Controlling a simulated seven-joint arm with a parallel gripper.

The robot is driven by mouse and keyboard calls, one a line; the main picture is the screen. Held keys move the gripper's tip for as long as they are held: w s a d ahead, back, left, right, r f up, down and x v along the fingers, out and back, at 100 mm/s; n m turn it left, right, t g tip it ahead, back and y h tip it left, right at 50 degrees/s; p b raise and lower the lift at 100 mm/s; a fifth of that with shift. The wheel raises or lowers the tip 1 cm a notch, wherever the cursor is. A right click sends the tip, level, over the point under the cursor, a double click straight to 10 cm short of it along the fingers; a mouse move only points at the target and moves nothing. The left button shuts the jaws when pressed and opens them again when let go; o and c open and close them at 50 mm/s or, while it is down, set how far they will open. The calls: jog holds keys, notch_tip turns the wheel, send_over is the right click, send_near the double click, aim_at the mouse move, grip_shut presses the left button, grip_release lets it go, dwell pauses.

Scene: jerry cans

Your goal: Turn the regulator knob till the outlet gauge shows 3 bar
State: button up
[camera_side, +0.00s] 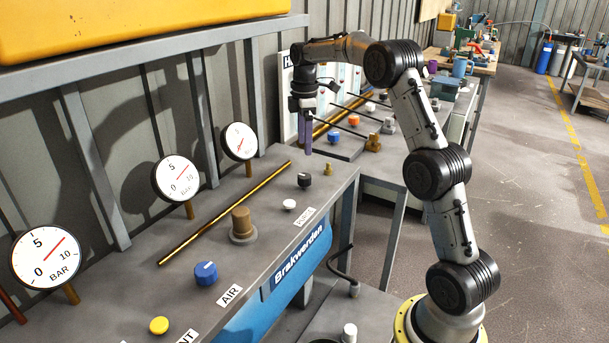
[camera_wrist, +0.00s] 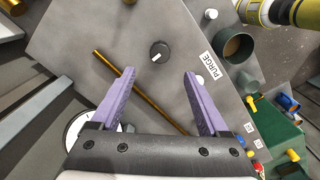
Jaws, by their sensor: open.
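My gripper (camera_side: 306,143) has purple fingers that point down, open and empty, above the panel near a black knob (camera_side: 304,180). In the wrist view the black knob (camera_wrist: 159,52), with a white mark, lies beyond the gap between the fingertips (camera_wrist: 160,75), apart from them. A blue knob (camera_side: 206,273) sits by the AIR label. A brown knob (camera_side: 241,223) stands mid-panel. Which knob is the regulator, I cannot tell. Three round gauges stand along the back: a near one (camera_side: 46,257), a middle one (camera_side: 175,178) and a far one (camera_side: 239,141). The near and middle needles point up-right; the far reading is too small to tell.
A brass pipe (camera_side: 225,213) runs along the panel (camera_side: 270,260). A white knob (camera_side: 289,204) is near the PURGE label (camera_side: 304,217); a yellow knob (camera_side: 159,325) is at the front. A yellow case (camera_side: 130,25) sits on the shelf above. Free floor lies right.

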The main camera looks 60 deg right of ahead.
aim_at(305, 175)
notch_tip(305, 175, down, 11)
jog(key=shift+f, duration=0.1)
dwell(0.3)
grip_shut()
dwell(0.4)
